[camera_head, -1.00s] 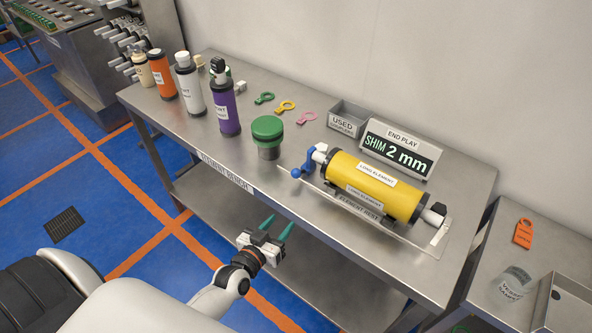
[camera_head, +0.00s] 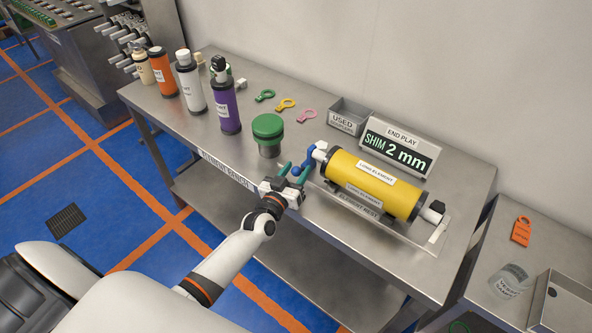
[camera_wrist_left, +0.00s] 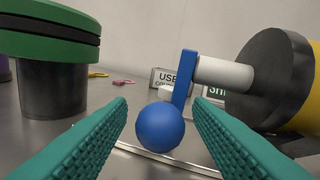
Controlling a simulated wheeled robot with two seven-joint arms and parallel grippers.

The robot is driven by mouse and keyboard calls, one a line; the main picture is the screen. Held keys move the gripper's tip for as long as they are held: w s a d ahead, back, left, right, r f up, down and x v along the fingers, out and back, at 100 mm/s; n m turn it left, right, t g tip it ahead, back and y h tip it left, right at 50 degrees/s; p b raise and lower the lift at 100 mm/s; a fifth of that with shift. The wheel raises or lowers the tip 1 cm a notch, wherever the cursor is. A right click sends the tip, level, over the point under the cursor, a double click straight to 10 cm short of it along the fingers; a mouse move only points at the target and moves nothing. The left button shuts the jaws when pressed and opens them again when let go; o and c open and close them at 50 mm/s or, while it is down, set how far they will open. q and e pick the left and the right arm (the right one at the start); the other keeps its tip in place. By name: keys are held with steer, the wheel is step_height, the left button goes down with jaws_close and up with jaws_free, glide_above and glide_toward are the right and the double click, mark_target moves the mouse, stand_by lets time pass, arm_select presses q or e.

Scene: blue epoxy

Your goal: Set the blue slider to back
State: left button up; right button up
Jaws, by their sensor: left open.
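The blue slider is a lever with a round blue knob at its end, on the white stub of the yellow long element (camera_head: 372,184). In the left wrist view the blue knob (camera_wrist_left: 164,127) sits between the two green fingers, with space on both sides. The lever's blue arm (camera_wrist_left: 184,78) rises behind it to the white stub (camera_wrist_left: 222,73). My left gripper (camera_head: 294,171) is open around the knob, which shows small in the head view (camera_head: 296,171). I cannot see clear contact between fingers and knob. My right gripper is not in view.
A green-lidded container (camera_head: 267,131) stands close left of the gripper. The element lies on a metal rest (camera_head: 432,247). A shim sign (camera_head: 397,150) and a used-couplings box (camera_head: 349,115) stand behind. Several bottles, including a purple one (camera_head: 225,103), stand at the left.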

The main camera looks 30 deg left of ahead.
arm_select(q)
steer(key=shift+w, duration=0.25)
jaws_close()
steer(key=shift+a+f, duration=0.1)
steer(key=shift+a, duration=0.15)
steer(key=a, duration=0.1)
steer(key=a+b, duration=0.1)
steer(key=a, duration=0.1)
steer(key=a+b, duration=0.1)
steer(key=shift+w+a, duration=0.15)
steer(key=shift+w, duration=0.25)
jaws_free()
